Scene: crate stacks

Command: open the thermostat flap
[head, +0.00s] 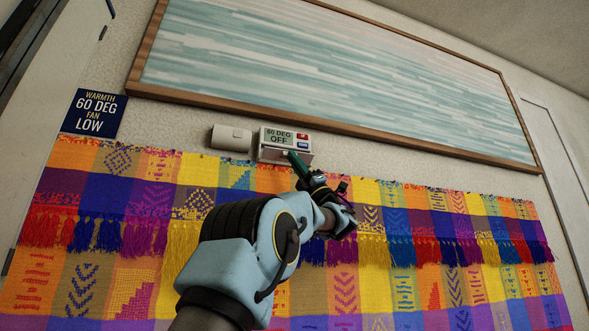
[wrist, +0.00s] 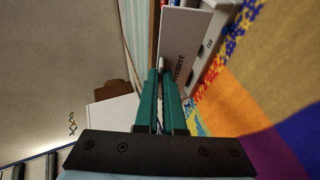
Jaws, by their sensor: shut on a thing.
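The thermostat (head: 287,137) is a small white box on the wall. Its display reads "60 DEG OFF", and a red and a blue button show beside it. Its white flap (head: 271,154) juts out along the lower edge, tilted away from the face. In the wrist view the flap (wrist: 184,45) is a pale plate with lettering, standing off the thermostat body (wrist: 215,52). My gripper (head: 290,154) has green fingers and reaches the flap from below. In the wrist view my gripper (wrist: 160,72) is shut on a small pale knob (wrist: 161,63) at the flap's edge.
A blank white box (head: 231,138) is on the wall just left of the thermostat. A dark blue sign (head: 94,113) reads "WARMTH 60 DEG FAN LOW". A large framed picture (head: 320,70) hangs above, and a colourful woven cloth (head: 100,220) hangs below.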

